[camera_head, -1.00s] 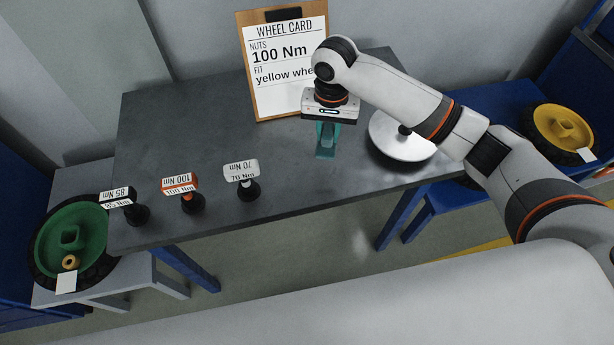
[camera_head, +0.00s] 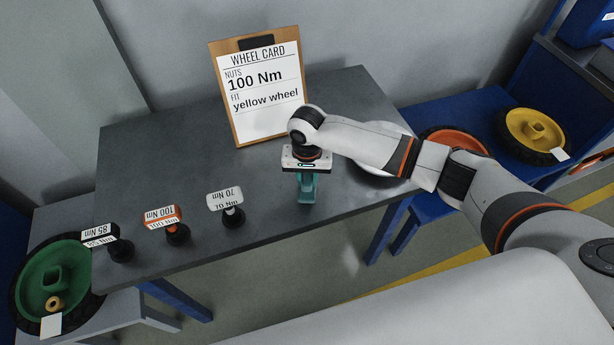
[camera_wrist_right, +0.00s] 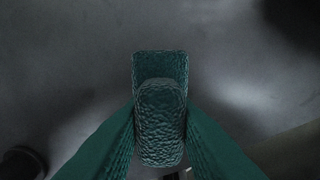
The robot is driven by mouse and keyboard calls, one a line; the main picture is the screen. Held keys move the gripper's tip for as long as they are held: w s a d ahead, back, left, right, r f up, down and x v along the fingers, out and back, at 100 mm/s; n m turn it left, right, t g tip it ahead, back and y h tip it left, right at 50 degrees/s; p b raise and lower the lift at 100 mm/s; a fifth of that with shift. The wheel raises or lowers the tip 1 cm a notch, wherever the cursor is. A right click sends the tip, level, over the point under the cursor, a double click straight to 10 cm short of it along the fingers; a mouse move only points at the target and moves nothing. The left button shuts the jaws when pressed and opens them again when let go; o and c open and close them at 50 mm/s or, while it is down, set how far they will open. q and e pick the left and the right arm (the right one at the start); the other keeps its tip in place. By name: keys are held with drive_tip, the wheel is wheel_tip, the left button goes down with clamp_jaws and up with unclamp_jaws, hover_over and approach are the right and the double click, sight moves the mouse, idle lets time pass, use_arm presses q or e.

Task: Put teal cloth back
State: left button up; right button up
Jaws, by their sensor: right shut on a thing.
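My right gripper (camera_head: 307,190) is over the dark table, in front of the wheel card and left of the silver dish. It is shut on the teal cloth (camera_head: 306,197), which hangs below the white gripper body. In the right wrist view the cloth (camera_wrist_right: 160,120) shows as a textured teal piece between two teal sides. I cannot tell whether the cloth touches the table. My left gripper is not in view.
The wheel card (camera_head: 262,100) stands at the back of the table (camera_head: 150,150). Three torque-labelled pieces, 85 (camera_head: 119,248), 100 (camera_head: 176,233) and 70 (camera_head: 232,214), stand at left. The silver dish (camera_head: 370,165) is partly behind my arm. Green (camera_head: 40,275), orange (camera_head: 450,137) and yellow (camera_head: 535,132) wheels lie on side stands.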

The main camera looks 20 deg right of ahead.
sight(307, 177)
drive_tip(key=shift+f, duration=0.1)
drive_tip(key=o, duration=0.9)
wheel_tip(307, 177, up, 12)
drive_tip(key=shift+r+b, duration=0.15)
drive_tip(key=shift+b, duration=0.45)
